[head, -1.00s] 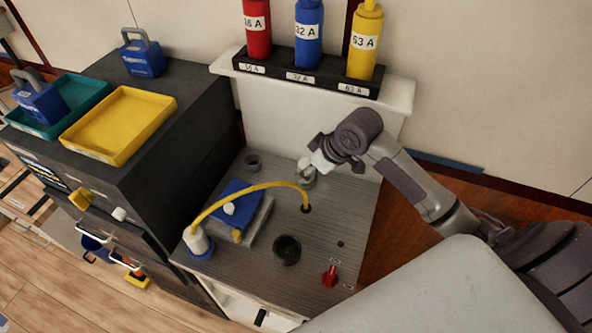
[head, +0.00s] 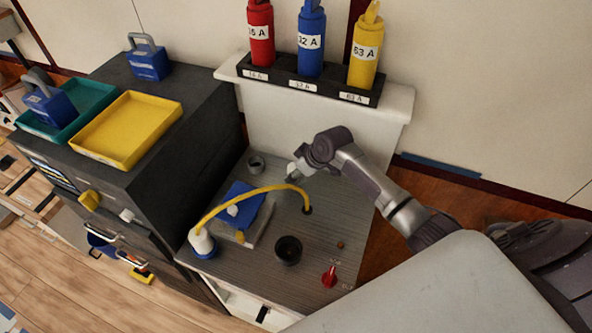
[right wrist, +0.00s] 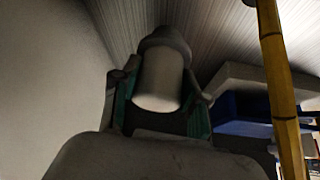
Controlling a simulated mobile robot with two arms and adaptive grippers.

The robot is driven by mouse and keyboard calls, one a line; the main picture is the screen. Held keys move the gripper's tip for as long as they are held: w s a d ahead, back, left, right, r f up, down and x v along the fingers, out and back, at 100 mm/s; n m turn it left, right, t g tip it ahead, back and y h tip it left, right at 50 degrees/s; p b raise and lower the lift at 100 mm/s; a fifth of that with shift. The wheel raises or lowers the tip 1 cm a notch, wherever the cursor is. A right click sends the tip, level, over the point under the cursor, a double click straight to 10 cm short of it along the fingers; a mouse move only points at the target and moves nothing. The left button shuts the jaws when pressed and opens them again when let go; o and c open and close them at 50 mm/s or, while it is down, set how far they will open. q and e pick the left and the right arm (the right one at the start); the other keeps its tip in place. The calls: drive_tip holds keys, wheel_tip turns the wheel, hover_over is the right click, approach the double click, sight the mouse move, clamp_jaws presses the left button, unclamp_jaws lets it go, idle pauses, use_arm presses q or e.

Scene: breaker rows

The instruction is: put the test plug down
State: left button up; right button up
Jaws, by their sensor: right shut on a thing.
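My right gripper (head: 302,173) is over the back of the grey ribbed bench (head: 262,278). It is shut on the test plug, a white cylinder with a grey end, which shows clearly between the fingers in the right wrist view (right wrist: 158,80). In the head view the plug is small and mostly covered by the gripper. The grey end points toward the bench top; I cannot tell whether it touches. A small grey round holder (head: 256,164) stands on the bench to the left of the gripper, apart from it. My left gripper is not in view.
A yellow cable (head: 250,192) arches close in front of the gripper, down to a white and blue plug (head: 203,243). A blue-topped box (head: 243,208), a black round socket (head: 288,250) and a red knob (head: 330,277) are on the bench. A wall stands behind.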

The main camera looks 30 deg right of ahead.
sight(303, 182)
drive_tip(key=shift+f, duration=0.2)
drive_tip(key=o, duration=1.2)
drive_tip(key=shift+r, duration=0.1)
drive_tip(key=shift+o, duration=0.2)
drive_tip(key=shift+r, duration=0.15)
drive_tip(key=b+v, duration=0.1)
drive_tip(key=v, duration=0.3)
drive_tip(key=shift+s+d+r, duration=0.15)
drive_tip(key=shift+s+r, duration=0.05)
drive_tip(key=shift+r, duration=0.1)
drive_tip(key=s+d+b, duration=0.3)
drive_tip(key=s+d, duration=0.2)
drive_tip(key=s, duration=0.5)
drive_tip(key=shift+s+d, duration=0.3)
drive_tip(key=shift+d, duration=0.05)
